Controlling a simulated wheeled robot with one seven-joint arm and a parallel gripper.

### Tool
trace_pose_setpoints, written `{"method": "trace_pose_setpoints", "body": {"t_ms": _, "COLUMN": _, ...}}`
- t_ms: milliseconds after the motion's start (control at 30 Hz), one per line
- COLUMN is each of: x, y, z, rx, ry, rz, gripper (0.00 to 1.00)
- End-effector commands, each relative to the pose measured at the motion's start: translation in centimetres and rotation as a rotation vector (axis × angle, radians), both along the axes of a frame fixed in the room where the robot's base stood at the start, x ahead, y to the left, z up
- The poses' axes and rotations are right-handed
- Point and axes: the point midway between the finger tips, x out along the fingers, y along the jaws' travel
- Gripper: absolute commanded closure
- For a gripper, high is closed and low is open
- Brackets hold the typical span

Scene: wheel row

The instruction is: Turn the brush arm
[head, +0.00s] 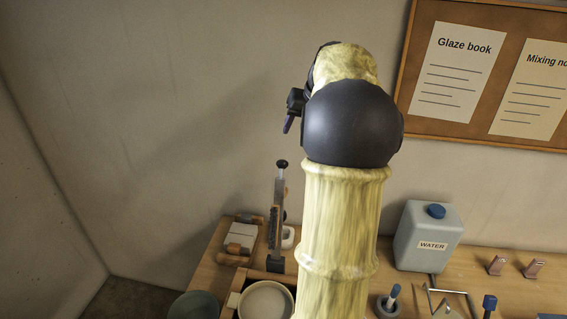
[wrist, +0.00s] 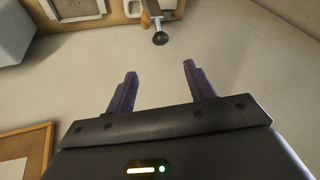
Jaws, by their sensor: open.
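The brush arm (head: 277,215) stands upright on a dark block at the back left of the table, topped by a black ball knob (head: 281,164). Dark bristles and orange parts show along its left side. In the wrist view the black knob (wrist: 160,38) and a grey bar behind it appear at the top middle, beyond my fingertips. My gripper (wrist: 160,70) is open, its two purple fingers apart with nothing between them. In the head view a purple finger of my gripper (head: 288,124) shows above the knob, clear of it; my arm hides the rest.
A round pale bowl (head: 266,301) sits in front of the brush arm. A grey-blue water container (head: 428,236) stands right of my arm. A corkboard (head: 448,129) hangs on the wall behind. The air around the knob looks free.

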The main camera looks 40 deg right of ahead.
Motion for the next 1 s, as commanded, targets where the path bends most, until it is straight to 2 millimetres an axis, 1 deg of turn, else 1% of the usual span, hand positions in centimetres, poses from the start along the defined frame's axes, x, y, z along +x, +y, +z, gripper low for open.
{"method": "trace_pose_setpoints", "body": {"t_ms": 167, "x": 1.0, "y": 0.1, "z": -1.9, "rx": 0.005, "ry": 0.004, "rz": 0.002, "gripper": 0.46}}
{"method": "trace_pose_setpoints", "body": {"t_ms": 800, "x": 5.9, "y": -0.1, "z": -11.9, "rx": 0.005, "ry": 0.004, "rz": 0.0, "gripper": 0.46}}
{"method": "trace_pose_setpoints", "body": {"t_ms": 1000, "x": 7.1, "y": -0.2, "z": -14.3, "rx": 0.002, "ry": 0.002, "rz": -0.001, "gripper": 0.46}}
